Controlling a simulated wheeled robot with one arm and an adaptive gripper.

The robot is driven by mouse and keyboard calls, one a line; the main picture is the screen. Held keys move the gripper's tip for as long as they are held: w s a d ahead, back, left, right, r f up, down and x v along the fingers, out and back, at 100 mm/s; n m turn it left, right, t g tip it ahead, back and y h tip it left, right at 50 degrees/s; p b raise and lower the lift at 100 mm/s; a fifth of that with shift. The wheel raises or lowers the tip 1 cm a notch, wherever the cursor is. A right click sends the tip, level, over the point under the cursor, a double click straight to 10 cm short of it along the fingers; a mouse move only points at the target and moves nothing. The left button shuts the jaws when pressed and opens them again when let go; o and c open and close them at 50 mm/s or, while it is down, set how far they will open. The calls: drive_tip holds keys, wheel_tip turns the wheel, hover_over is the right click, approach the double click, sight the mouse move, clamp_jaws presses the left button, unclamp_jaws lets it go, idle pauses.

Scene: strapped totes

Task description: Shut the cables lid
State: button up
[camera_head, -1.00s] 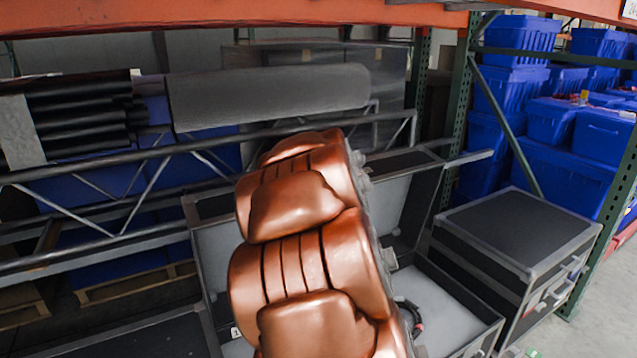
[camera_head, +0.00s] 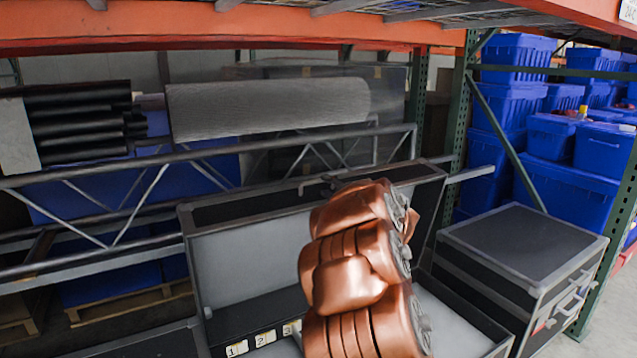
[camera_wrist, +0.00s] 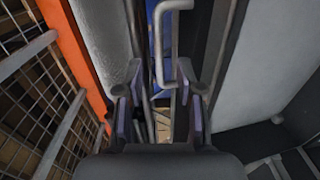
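An open dark case with a grey lining stands in the middle of the head view. Its lid (camera_head: 245,250) is raised, leaning back near the truss rail. No cables label is readable. My copper-coloured arm covers the middle of the case and part of the lid. My gripper (camera_wrist: 160,88) is open in the wrist view, with a gap between its fingers. A bent grey bar (camera_wrist: 159,45) shows between and beyond the fingertips; contact cannot be told. The grey lid panel (camera_wrist: 268,60) lies to the gripper's right.
A closed black case (camera_head: 525,245) stands close on the right. A metal truss rail (camera_head: 130,165) and a grey roll (camera_head: 265,105) are behind the lid. An orange beam (camera_head: 200,30) crosses above. Blue totes (camera_head: 570,145) are stacked at the back right.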

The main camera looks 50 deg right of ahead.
sight(318, 181)
drive_tip(key=shift+x, duration=3)
clamp_jaws()
